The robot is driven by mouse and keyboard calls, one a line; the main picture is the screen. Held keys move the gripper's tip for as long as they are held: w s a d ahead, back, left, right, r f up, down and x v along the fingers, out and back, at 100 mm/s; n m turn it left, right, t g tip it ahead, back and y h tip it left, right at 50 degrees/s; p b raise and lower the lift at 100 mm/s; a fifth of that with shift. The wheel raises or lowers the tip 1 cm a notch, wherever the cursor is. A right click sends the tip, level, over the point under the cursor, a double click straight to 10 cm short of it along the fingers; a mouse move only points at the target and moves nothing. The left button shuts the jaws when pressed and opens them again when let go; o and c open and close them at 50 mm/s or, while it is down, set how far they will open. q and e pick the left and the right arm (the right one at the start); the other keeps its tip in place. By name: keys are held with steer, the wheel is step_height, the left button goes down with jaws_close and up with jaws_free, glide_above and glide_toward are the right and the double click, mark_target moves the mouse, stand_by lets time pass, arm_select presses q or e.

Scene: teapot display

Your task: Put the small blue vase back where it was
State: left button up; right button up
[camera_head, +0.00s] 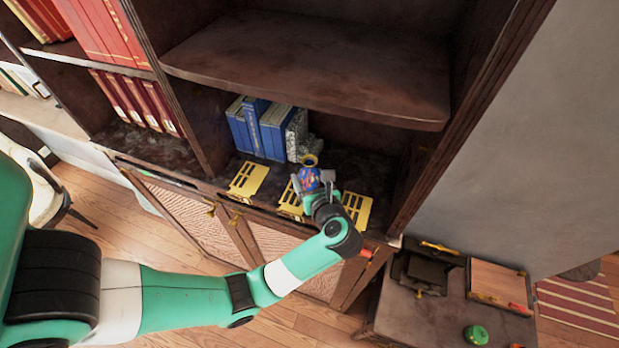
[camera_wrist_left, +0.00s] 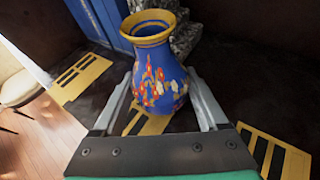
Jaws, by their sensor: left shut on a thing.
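The small blue vase (camera_head: 309,177) has a gold rim and red and white flowers. It is upright over the middle yellow slotted plate on the cabinet's lower shelf. In the left wrist view the vase (camera_wrist_left: 155,70) stands between the two fingers. My left gripper (camera_head: 314,181) is shut on the vase; it also shows in the left wrist view (camera_wrist_left: 165,105). The middle yellow plate (camera_wrist_left: 150,124) is partly hidden by the vase and the fingers. I cannot tell whether the vase's base touches it. My right gripper is not in view.
A left yellow plate (camera_head: 247,179) and a right yellow plate (camera_head: 357,209) lie bare on the shelf. Blue books (camera_head: 272,130) and a grey stone bookend (camera_head: 296,135) stand behind the vase. An upper shelf board (camera_head: 310,65) overhangs. A low table (camera_head: 440,320) stands at right.

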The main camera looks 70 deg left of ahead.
arm_select(q)
steer(key=shift+f, duration=0.25)
steer(key=shift+f, duration=0.1)
steer(key=shift+f+b, duration=0.15)
steer(key=shift+b, duration=0.15)
steer(key=o, duration=1.4)
steer(key=shift+o, duration=0.2)
steer(key=shift+r, duration=0.25)
steer(key=shift+d+r, duration=0.1)
steer(key=shift+d, duration=0.15)
steer(key=v, duration=1.1)
steer(key=shift+d+b, duration=0.25)
steer(key=shift+b, duration=0.15)
